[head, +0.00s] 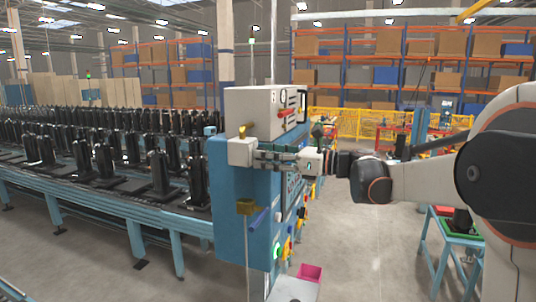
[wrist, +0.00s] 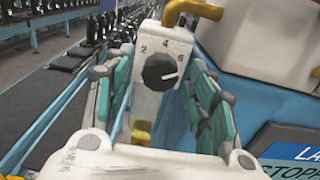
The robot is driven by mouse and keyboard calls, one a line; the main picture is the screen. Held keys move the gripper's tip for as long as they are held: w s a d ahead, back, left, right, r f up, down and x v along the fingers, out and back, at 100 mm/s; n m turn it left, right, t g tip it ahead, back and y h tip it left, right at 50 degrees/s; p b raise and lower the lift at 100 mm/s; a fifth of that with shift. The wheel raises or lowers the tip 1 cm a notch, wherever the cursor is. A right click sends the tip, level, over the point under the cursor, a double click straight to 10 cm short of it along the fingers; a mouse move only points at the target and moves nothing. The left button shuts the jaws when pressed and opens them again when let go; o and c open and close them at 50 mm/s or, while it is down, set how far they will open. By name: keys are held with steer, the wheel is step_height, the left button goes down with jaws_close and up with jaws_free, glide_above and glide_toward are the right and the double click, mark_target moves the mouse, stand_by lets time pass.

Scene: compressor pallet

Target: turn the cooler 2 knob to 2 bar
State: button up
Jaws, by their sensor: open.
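The knob (wrist: 159,72) is a round black dial on a white box in the wrist view, with 2, 4 and 6 printed around it. Its pale pointer line faces right, close to the 6 side. The same white box (head: 241,151) shows in the head view on the blue cabinet's upper corner; the knob face is hidden there. My gripper (wrist: 157,80) is open, with one green-padded finger on each side of the knob in the picture. I cannot tell whether the fingers touch anything. In the head view my gripper (head: 268,158) reaches leftward to the box.
The blue cabinet (head: 229,190) carries a white unit (head: 262,113) above and coloured buttons on its right side. Yellow fittings sit above and below the box. A conveyor (head: 120,205) with black parts stands left. A label panel (wrist: 290,150) is close at right in the wrist view.

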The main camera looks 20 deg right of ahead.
steer(key=c, duration=1.1)
steer(key=shift+o, duration=0.2)
steer(key=shift+n+b, duration=0.3)
steer(key=n+b, duration=0.7)
steer(key=n, duration=1.6)
steer(key=shift+w, duration=0.1)
steer(key=shift+n, duration=0.3)
